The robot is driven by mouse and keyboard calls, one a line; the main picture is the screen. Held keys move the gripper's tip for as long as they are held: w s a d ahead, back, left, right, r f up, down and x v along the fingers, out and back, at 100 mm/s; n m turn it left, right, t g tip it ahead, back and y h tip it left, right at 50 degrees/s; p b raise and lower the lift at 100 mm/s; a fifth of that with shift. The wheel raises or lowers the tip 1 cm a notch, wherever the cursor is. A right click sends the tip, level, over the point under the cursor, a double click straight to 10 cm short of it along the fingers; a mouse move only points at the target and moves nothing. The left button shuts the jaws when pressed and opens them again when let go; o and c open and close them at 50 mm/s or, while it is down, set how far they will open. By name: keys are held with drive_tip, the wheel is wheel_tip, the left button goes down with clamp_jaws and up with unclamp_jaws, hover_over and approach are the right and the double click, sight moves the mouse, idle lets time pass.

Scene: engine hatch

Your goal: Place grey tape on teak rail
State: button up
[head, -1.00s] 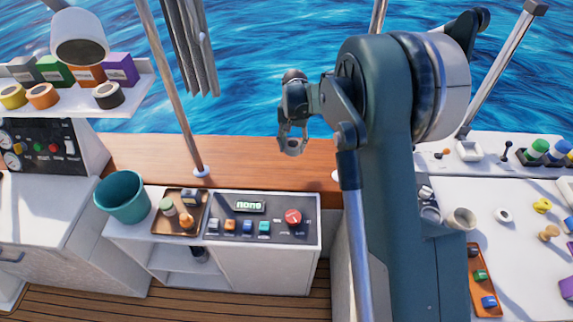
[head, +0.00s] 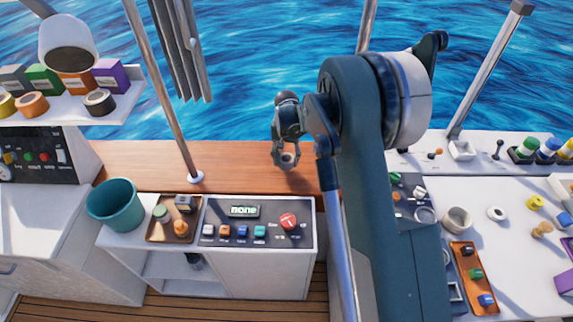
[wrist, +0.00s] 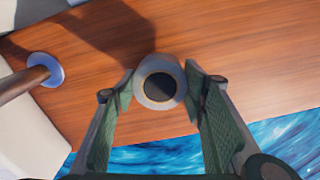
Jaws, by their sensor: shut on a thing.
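My gripper (head: 286,162) is over the brown teak rail (head: 235,168), with its fingers pointing down. It is shut on the grey tape (wrist: 160,103), a pale grey roll with a dark round centre. In the wrist view the tape sits between the fingertips (wrist: 161,87), with the rail's wood grain (wrist: 225,45) behind it. In the head view the tape is small and partly covered by the fingers. I cannot tell whether it touches the rail.
A metal post with a round foot (head: 195,178) stands on the rail, left of my gripper. A control panel (head: 262,210), a teal bucket (head: 116,208) and a small tray (head: 158,236) are in front. Blue water lies beyond the rail. The rail around the gripper is clear.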

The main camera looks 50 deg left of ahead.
sight(286, 164)
drive_tip(key=shift+f, duration=1.6)
drive_tip(key=shift+f, duration=0.15)
drive_tip(key=o, duration=0.9)
drive_tip(key=shift+o, duration=0.2)
wheel_tip(286, 164, up, 12)
drive_tip(key=shift+r, duration=0.15)
